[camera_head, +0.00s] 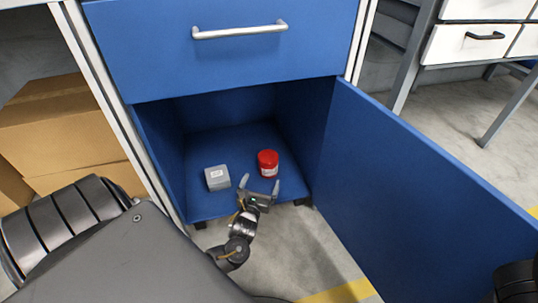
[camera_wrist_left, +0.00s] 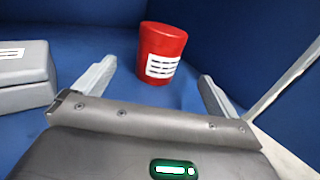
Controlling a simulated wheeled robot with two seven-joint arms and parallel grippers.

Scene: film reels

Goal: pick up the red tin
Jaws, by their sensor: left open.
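The red tin (camera_head: 268,163) stands upright on the floor of the blue cabinet, right of the middle. It has a white label with dark lines, clear in the left wrist view (camera_wrist_left: 162,50). My left gripper (camera_head: 259,186) is at the cabinet's front opening, just in front of the tin. Its fingers are apart and empty, and the tin lies beyond the fingertips, between their lines in the left wrist view (camera_wrist_left: 155,80). My right gripper does not show; only a dark part is at the right edge of the head view.
A grey box (camera_head: 217,178) with a white label sits left of the tin in the cabinet. The blue door (camera_head: 405,205) is swung open to the right. A shut drawer (camera_head: 220,55) is above the compartment. Cardboard boxes (camera_head: 65,130) stand at the left.

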